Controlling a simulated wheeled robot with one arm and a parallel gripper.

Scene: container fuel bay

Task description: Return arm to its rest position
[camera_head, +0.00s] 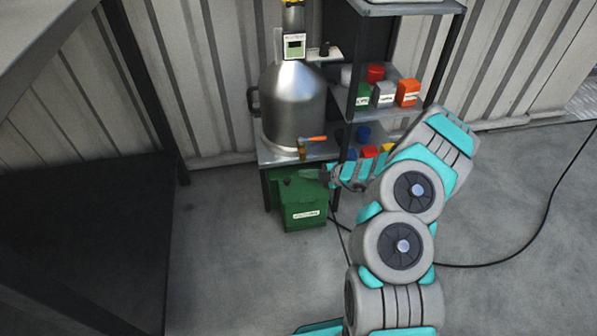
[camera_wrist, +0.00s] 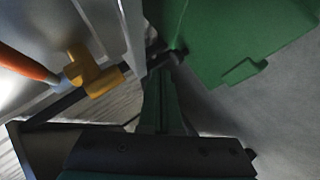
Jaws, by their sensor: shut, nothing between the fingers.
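My arm reaches up from the bottom right of the head view, bent at several joints. Its gripper (camera_head: 312,175) is at the front edge of the small metal stand, just above the green canister (camera_head: 304,213). In the wrist view my gripper (camera_wrist: 165,62) is shut, with nothing held between the fingers. The green canister (camera_wrist: 240,40) fills the upper right of that view, close to the fingertips. A brass tap (camera_wrist: 92,75) with an orange handle (camera_wrist: 27,64) shows at the left of the wrist view, close to my gripper. I cannot tell whether the fingertips touch anything.
A steel tank (camera_head: 293,105) stands on the metal stand (camera_head: 268,154). A shelf rack (camera_head: 398,72) to the right holds several small coloured boxes and cans. A dark bench (camera_head: 85,235) is at left. A black cable (camera_head: 545,215) crosses the otherwise open floor at right.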

